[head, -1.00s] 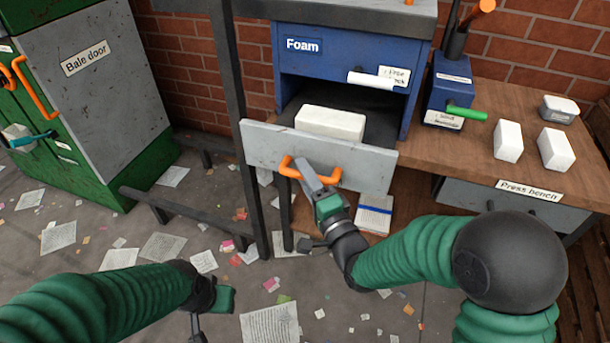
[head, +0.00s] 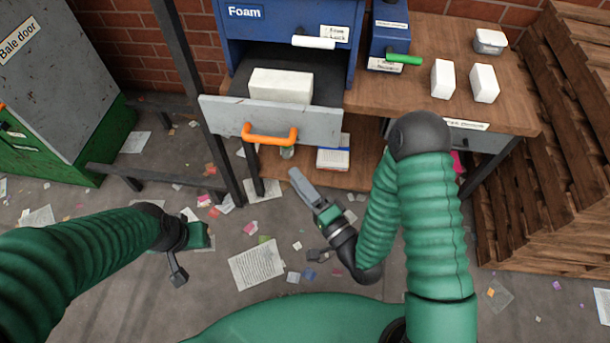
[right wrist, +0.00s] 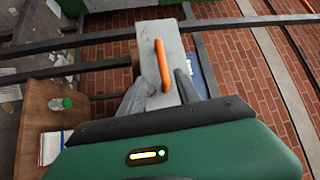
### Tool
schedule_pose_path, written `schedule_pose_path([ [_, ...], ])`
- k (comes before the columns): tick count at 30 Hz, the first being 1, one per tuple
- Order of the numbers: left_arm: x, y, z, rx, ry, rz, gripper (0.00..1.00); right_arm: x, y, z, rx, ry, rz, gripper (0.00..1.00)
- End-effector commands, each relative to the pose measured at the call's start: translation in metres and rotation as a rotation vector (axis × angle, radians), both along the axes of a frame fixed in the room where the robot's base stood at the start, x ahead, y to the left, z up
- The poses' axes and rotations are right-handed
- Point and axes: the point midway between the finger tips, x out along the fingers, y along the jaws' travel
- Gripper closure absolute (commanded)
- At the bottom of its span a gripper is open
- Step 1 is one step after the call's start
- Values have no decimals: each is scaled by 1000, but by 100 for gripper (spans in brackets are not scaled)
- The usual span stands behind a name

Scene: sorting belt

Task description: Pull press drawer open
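The press drawer (head: 220,115) has a grey front and sticks out, open, from the blue press labelled Foam (head: 285,30). A white block (head: 280,87) lies in it. Its orange handle (head: 270,137) is free; it also shows in the right wrist view (right wrist: 161,65). My right gripper (head: 296,178) is below and right of the handle, apart from it. In the right wrist view its fingers (right wrist: 160,92) are spread with nothing between them. My left gripper (head: 180,272) hangs over the floor at the lower left, holding nothing visible; its finger gap is unclear.
The wooden bench (head: 415,90) at the right bears two white blocks, a small tub (head: 490,41) and a blue device with a green handle (head: 405,58). A dark metal post (head: 190,90) stands left of the drawer. Wooden slats (head: 560,150) stand far right. Paper scraps litter the floor.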

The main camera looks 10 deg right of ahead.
Motion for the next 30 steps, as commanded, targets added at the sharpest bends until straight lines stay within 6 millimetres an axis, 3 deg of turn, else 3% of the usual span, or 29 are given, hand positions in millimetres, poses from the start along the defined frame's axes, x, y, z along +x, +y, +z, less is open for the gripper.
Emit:
schedule_pose_path([
  [1,0,0,10,0,1,0,64,-4,-5,-1,-2,15,-5,60],
  [6,0,0,19,0,0,0,64,-17,-10,-4,-2,8,-2,60],
  [23,0,0,20,0,0,0,64,-20,-10,-5,-6,-3,3,60],
  [26,0,0,20,0,0,0,64,-16,-4,-12,-105,7,37,60],
  [30,0,0,20,0,0,0,64,-2,-1,-48,-531,72,151,60],
])
